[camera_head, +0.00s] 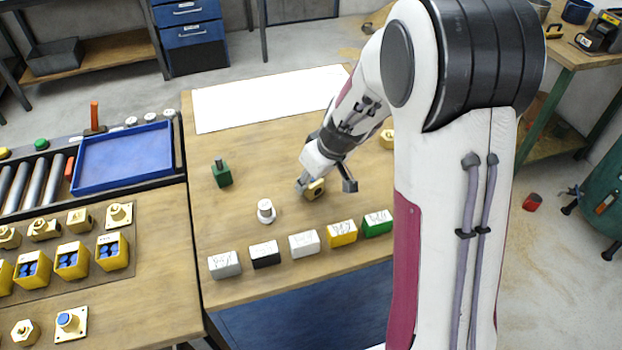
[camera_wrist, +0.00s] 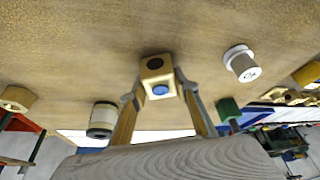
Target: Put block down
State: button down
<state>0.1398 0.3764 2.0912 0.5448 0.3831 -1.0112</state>
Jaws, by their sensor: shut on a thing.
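A small brass block (camera_head: 314,190) is between the fingers of my gripper (camera_head: 325,184), over the middle of the wooden table (camera_head: 235,120). In the wrist view the block (camera_wrist: 154,74) shows a dark round hole on one face and a blue disc on another. My gripper (camera_wrist: 159,85) is shut on it, with one finger on each side. The block is at or close above the table top; I cannot tell whether it touches. My wrist hides part of it in the head view.
A green block (camera_head: 221,173) and a white cylinder (camera_head: 266,211) stand to the left. A row of labelled blocks (camera_head: 303,243) lines the front edge. A white sheet (camera_head: 265,98) lies at the back. The table around the block is clear.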

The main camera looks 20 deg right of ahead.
jog(key=c, duration=1.5)
grip_release()
jog(key=shift+f, duration=0.1)
jog(key=shift+r, duration=0.2)
jog(key=shift+v, duration=5.95)
jog(key=shift+s, duration=0.1)
